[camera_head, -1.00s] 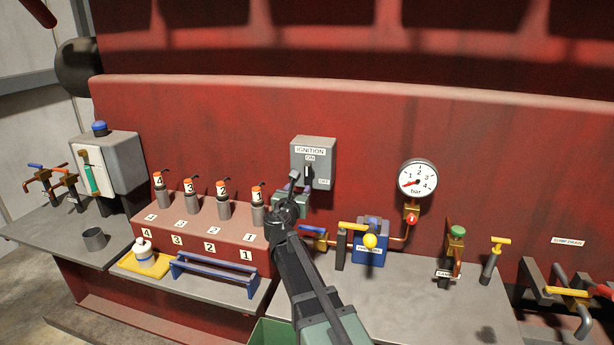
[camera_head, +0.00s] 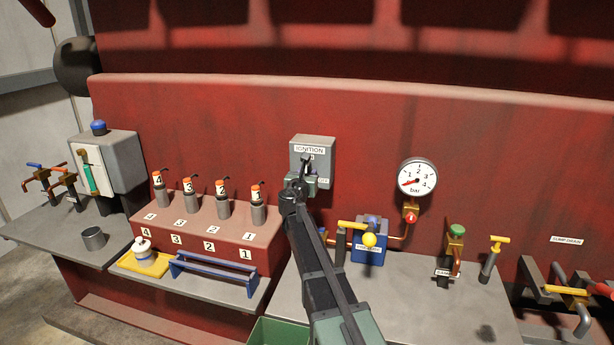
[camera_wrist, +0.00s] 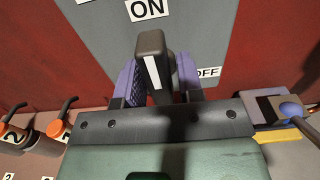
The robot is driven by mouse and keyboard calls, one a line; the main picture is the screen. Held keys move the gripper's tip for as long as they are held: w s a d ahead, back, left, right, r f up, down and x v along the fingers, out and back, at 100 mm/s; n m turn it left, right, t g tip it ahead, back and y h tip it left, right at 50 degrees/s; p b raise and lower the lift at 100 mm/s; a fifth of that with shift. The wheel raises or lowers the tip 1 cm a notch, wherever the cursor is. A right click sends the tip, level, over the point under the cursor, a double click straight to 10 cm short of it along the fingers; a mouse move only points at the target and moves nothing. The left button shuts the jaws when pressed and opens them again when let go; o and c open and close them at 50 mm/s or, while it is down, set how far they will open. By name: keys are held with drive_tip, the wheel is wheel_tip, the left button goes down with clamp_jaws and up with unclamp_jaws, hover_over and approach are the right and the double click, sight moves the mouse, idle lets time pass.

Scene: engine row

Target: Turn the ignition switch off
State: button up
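The grey ignition switch box (camera_head: 323,148) is mounted on the red wall, its ON label partly covered by my gripper in the head view. In the wrist view the dark switch handle (camera_wrist: 151,62) with a white stripe points up towards the ON label (camera_wrist: 147,9). The OFF label (camera_wrist: 208,72) is to its right, partly behind a finger. My gripper (camera_wrist: 160,80) has its two purple fingers apart, one on each side of the handle. A gap shows at the right finger; contact on the left is unclear. In the head view my gripper (camera_head: 303,180) is at the box front.
Several numbered orange-topped plugs (camera_head: 222,200) stand on a red block to the left. A pressure gauge (camera_head: 417,177) and a blue valve with a yellow handle (camera_head: 370,240) are to the right. A blue rack (camera_head: 215,270) stands on the shelf at lower left.

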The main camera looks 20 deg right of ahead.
clamp_jaws()
drive_tip(key=shift+m, duration=0.5)
drive_tip(key=m, duration=0.3)
drive_tip(key=shift+m, duration=0.4)
drive_tip(key=m, duration=0.4)
drive_tip(key=shift+m, duration=0.3)
drive_tip(key=m, duration=0.8)
drive_tip(key=shift+m, duration=0.3)
